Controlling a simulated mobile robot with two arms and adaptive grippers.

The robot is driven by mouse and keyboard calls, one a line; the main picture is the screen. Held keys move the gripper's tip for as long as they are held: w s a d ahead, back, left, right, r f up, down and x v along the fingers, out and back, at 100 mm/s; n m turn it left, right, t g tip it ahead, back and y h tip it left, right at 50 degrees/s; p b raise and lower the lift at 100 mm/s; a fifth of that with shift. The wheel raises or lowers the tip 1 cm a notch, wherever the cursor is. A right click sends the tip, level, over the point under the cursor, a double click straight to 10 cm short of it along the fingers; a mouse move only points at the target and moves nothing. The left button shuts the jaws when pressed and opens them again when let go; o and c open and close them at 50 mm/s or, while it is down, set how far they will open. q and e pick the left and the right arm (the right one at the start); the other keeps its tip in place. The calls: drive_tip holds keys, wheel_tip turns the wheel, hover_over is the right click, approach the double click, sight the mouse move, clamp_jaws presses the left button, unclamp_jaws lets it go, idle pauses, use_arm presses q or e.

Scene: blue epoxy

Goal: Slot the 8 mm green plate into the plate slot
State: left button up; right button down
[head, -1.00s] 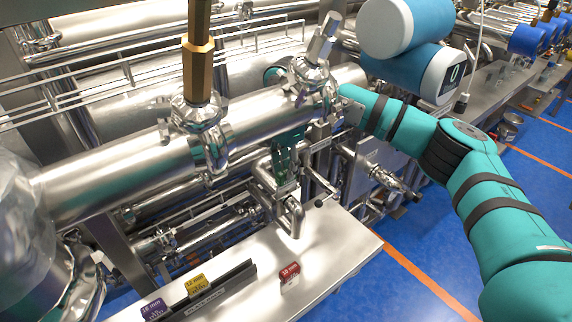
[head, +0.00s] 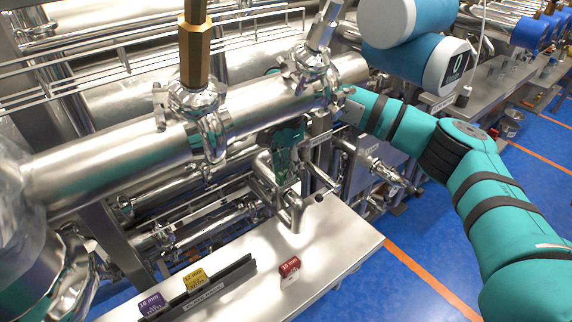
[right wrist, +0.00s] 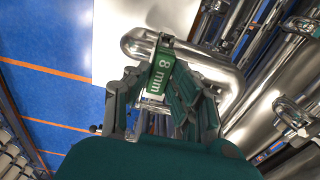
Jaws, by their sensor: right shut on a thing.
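The 8 mm green plate (right wrist: 160,76) shows in the right wrist view with its white lettering facing the camera. My right gripper (right wrist: 160,95) is shut on it, with dark green finger links on both sides. I cannot pick out the plate slot for certain. A small labelled strip (head: 318,140) shows right beside the gripper, its text too small to read. My left gripper is not in view.
A black rack (head: 235,270) on the steel bench (head: 335,235) holds the purple 16 mm plate (head: 151,304) and yellow 12 mm plate (head: 195,279). A red 10 mm plate (head: 290,267) stands apart. Bent pipes (head: 293,205) crowd the gripper. The bench's right part is clear.

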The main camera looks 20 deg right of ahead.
drive_tip(key=shift+f, duration=0.25)
drive_tip(key=c, duration=1.1)
unclamp_jaws()
drive_tip(key=shift+o, duration=0.2)
drive_tip(key=shift+r, duration=0.1)
drive_tip(key=shift+r+p, duration=1.25)
drive_tip(key=shift+r, duration=1.2)
drive_tip(key=shift+r, duration=0.1)
wheel_tip(320, 180, up, 12)
